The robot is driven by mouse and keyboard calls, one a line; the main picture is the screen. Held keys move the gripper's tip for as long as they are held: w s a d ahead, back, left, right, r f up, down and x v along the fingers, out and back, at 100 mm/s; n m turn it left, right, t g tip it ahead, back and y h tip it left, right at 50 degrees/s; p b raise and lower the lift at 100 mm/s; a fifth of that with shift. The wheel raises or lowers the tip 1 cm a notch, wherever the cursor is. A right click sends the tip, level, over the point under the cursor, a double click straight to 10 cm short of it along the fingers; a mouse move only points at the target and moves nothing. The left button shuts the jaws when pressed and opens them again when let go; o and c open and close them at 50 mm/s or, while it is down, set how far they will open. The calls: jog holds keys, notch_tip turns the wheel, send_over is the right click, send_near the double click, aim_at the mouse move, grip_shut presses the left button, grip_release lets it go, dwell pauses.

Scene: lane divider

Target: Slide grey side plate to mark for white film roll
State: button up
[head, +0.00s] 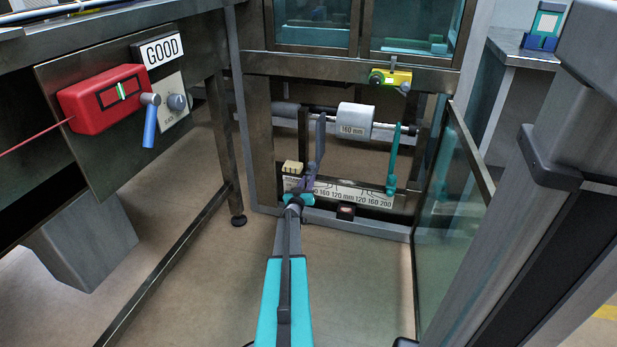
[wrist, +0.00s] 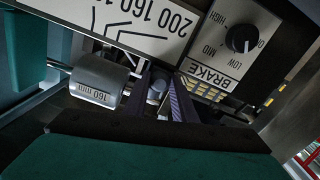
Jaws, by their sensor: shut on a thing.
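The white film roll (head: 356,120), labelled 160 mm, sits on a horizontal bar inside the machine bay; it also shows in the wrist view (wrist: 97,80). The grey side plate (head: 319,137) stands upright to its left, and a teal side plate (head: 393,160) stands to its right. Below runs a white scale (head: 350,193) marked 120, 160 and 200 to either side; it shows upside down in the wrist view (wrist: 150,38). My gripper (head: 307,184) is at the grey plate's lower end, its purple-grey fingers (wrist: 160,98) shut around a small grey knob (wrist: 157,84). The plate's exact mark is hidden.
A glass door (head: 452,190) stands open at the right of the bay. A yellow device (head: 390,77) is above the roll. A red gauge box (head: 103,98) and blue lever (head: 150,120) are on the left bench. The wrist view shows a brake dial (wrist: 240,39).

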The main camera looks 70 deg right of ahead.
jog(key=shift+s+d+b, duration=0.1)
jog(key=shift+s+b, duration=0.45)
jog(key=shift+s, duration=1.75)
jog(key=shift+s+d+b, duration=0.1)
jog(key=shift+s+b, duration=0.25)
jog(key=shift+s, duration=1)
jog(key=shift+s+b, duration=0.35)
jog(key=shift+s, duration=0.05)
jog(key=o, duration=1.1)
jog(key=shift+w, duration=0.1)
